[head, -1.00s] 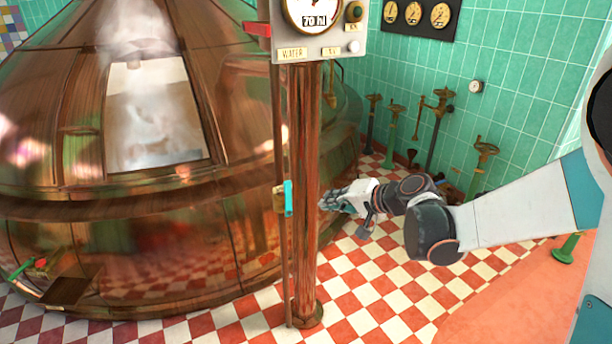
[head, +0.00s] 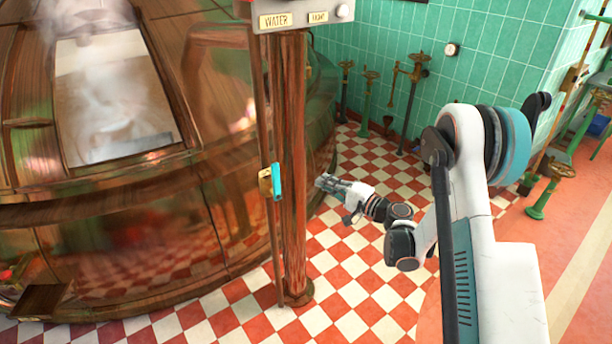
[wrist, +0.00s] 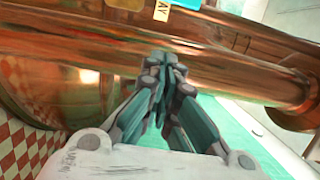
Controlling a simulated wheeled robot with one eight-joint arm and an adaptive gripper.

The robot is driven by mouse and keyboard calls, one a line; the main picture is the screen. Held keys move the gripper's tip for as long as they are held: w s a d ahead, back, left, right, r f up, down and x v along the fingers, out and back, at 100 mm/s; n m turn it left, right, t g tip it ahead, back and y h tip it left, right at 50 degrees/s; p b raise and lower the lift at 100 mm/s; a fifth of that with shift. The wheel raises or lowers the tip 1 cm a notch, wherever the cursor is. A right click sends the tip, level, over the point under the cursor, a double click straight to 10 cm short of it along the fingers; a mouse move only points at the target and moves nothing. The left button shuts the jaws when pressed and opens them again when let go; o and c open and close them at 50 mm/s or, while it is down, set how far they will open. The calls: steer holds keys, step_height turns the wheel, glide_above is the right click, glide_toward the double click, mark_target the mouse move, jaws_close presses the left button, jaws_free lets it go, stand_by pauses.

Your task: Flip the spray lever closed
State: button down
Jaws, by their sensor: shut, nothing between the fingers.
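The spray lever (head: 277,181) is a short teal handle on a small brass valve (head: 264,182), on a thin pipe at the left side of the copper-brown column. In the head view the handle stands about upright, along the pipe. In the wrist view a blue-teal piece (wrist: 186,3), likely the lever, is cut off at the top edge beside a cream label (wrist: 162,10) ending in "AY". My gripper (head: 321,181) is right of the column, at about lever height, apart from the lever. Its fingers (wrist: 163,66) are together and empty.
The column (head: 292,130) stands between my gripper and the lever in the head view. The large copper kettle (head: 120,215) fills the left. Green and brass valve stands (head: 368,100) line the tiled wall. The checkered floor (head: 350,295) around the column is clear.

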mark_target(276, 183)
steer(key=w+a+b, duration=0.4)
steer(key=a, duration=0.6)
steer(key=shift+a, duration=0.25)
steer(key=shift+w, duration=0.15)
